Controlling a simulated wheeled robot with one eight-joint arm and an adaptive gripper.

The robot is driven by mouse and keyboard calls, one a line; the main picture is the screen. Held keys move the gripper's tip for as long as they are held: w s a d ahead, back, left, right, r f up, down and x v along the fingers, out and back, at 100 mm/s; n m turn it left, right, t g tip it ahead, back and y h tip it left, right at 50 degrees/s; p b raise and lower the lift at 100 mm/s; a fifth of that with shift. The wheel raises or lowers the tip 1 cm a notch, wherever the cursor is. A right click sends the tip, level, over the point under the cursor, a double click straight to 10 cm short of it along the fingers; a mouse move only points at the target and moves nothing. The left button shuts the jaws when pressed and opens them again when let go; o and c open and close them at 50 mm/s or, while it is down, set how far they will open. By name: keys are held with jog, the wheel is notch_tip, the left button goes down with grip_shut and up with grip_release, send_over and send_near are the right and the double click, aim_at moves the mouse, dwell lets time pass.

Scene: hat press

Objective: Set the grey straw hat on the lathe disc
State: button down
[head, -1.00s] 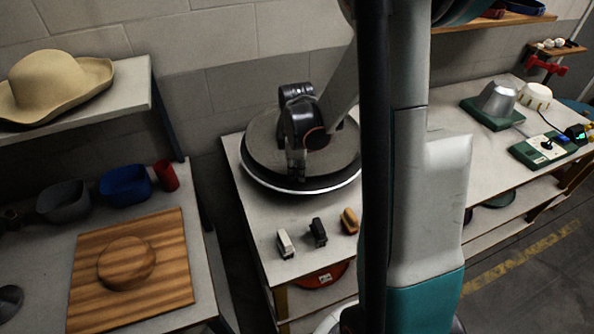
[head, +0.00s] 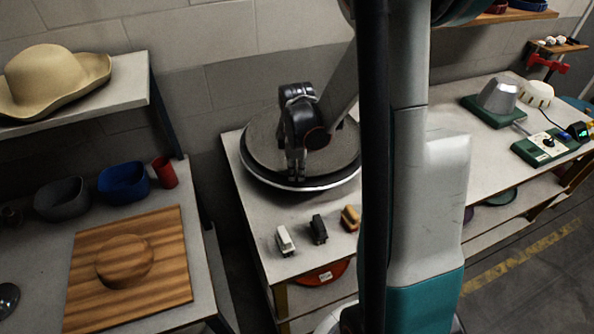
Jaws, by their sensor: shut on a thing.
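The grey straw hat (head: 262,148) shows as a wide, round grey brim over the lathe disc (head: 268,182) on the middle bench. Its crown is hidden or hard to make out. My gripper (head: 297,168) points down at the front part of the brim and is shut on it. The disc shows only as a dark and pale rim under the brim. The hat looks level and close to the disc, but I cannot tell if it rests fully on it. My arm hides the right edge of both.
A wooden hat block (head: 126,261) is on the left table, below a shelf with a cream hat (head: 48,77). A metal cone (head: 498,96) and a green control box (head: 546,146) stand at right.

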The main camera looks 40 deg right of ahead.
jog(key=c, duration=1.6)
grip_release()
notch_tip(320, 180, up, 12)
jog(key=shift+s+a, duration=0.15)
jog(key=shift+s, duration=0.05)
